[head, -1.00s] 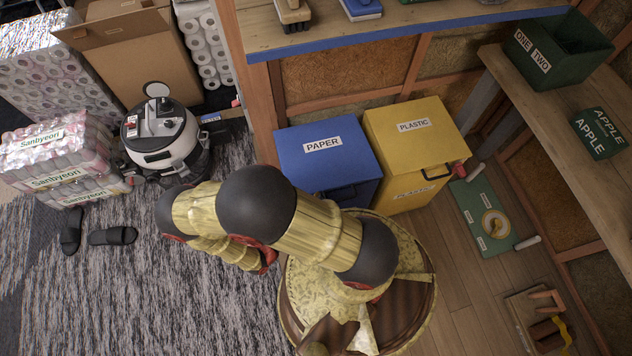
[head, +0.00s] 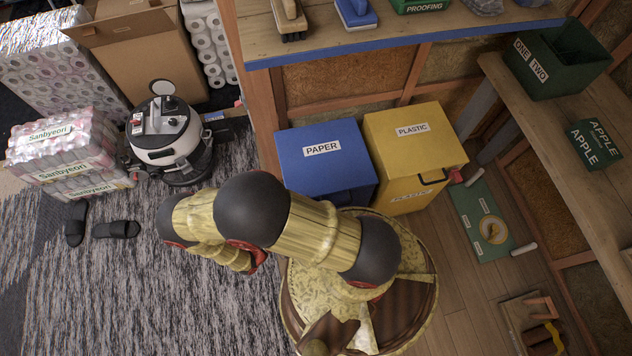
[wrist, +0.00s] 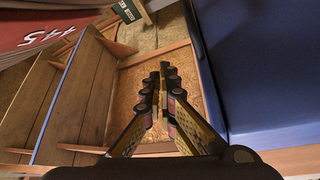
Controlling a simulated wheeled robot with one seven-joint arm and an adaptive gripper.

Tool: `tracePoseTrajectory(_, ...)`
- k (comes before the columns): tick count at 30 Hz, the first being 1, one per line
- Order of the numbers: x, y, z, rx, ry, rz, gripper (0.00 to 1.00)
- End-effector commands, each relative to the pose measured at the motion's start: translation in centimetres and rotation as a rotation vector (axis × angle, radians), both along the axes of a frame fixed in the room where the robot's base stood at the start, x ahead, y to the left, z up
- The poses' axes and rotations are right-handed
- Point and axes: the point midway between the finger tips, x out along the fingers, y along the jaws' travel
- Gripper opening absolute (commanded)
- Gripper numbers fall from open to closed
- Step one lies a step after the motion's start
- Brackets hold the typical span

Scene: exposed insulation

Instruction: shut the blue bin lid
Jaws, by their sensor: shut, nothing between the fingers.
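The blue bin (head: 345,195) stands on the floor under the shelf, left of the yellow bin. Its lid (head: 322,165), labelled PAPER, lies over the top. A dark strip shows under the lid's front edge, and I cannot tell whether the lid is fully down. My arm hides part of the bin's lower front, and my gripper is hidden in the head view. In the wrist view my gripper (wrist: 163,76) has its fingers together and empty. Large blue surfaces (wrist: 265,65) fill the right of that view, beside the fingers; I cannot tell whether they touch.
The yellow PLASTIC bin (head: 408,150) stands close beside the blue one. A blue-edged shelf (head: 400,38) hangs above both. A vacuum cleaner (head: 165,135) and black slippers (head: 116,229) are at left. A green board (head: 482,220) lies on the floor at right. Patterned carpet is open at lower left.

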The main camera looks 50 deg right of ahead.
Motion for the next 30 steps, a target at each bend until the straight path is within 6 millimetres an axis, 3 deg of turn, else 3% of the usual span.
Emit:
tracePoseTrajectory(13,3.2,5.1,-3.7,0.001,-0.001,0.001,0.00)
tracePoseTrajectory(25,3.7,5.9,-4.2,0.001,0.000,0.000,0.00)
tracePoseTrajectory(30,4.3,6.3,-3.6,0.024,0.003,-0.021,0.00)
